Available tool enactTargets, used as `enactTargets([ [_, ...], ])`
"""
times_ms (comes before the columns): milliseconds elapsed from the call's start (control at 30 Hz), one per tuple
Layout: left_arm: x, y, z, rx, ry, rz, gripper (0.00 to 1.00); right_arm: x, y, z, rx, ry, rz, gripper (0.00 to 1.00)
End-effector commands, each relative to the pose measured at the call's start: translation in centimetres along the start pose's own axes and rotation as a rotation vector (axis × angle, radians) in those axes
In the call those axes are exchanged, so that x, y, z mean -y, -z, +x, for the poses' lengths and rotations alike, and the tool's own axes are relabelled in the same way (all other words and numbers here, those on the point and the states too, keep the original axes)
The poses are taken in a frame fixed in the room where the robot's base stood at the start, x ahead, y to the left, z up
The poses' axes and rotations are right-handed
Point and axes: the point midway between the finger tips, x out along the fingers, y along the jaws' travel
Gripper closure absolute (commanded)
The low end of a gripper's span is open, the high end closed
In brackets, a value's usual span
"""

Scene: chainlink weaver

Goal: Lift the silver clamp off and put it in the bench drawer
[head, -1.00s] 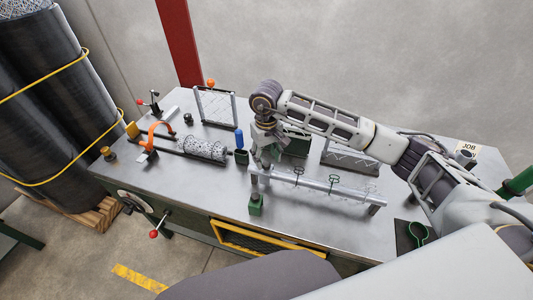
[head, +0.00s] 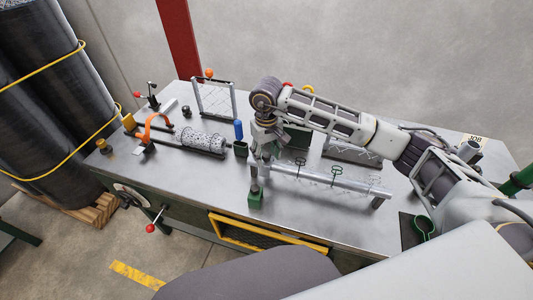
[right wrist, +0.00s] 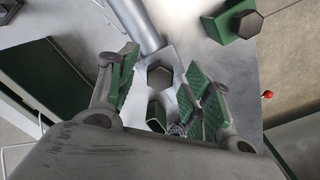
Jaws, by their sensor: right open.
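My right gripper (head: 262,158) is at the left end of a silver rail (head: 330,182) on the bench, pointing down. In the right wrist view, its open fingers (right wrist: 163,78) are on either side of the silver clamp (right wrist: 168,58), a pale metal piece with a dark hex head, at the rail's end. I cannot tell whether the fingers touch it. In the head view, the gripper largely hides the clamp. The bench drawer (head: 222,234), with a yellow rim and dark mesh, is at the bench front. I cannot tell how far it is open. My left gripper is not in view.
A green block (head: 255,201) with a hex top stands just in front of the rail's left end. A blue-handled tool (head: 239,131) and a mesh roll (head: 203,141) are left of the gripper. The bench's front strip (head: 300,222) is clear.

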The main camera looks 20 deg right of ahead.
Motion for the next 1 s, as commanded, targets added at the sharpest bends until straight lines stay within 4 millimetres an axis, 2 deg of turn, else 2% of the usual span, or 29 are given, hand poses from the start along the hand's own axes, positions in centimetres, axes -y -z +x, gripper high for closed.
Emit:
enactTargets([
  [67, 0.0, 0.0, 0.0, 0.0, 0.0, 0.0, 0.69, 0.0, 0.0, 0.0, 0.0, 0.0, 0.0, 0.51],
  [400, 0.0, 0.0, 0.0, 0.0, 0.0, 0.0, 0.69, 0.0, 0.0, 0.0, 0.0, 0.0, 0.0, 0.93],
  [733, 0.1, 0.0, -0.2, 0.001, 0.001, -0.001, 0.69, 0.0, 0.0, -0.6, -0.001, 0.0, 0.0, 0.93],
  [1000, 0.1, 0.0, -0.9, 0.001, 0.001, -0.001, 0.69, 0.0, 0.0, -2.4, -0.001, 0.0, 0.0, 0.93],
])
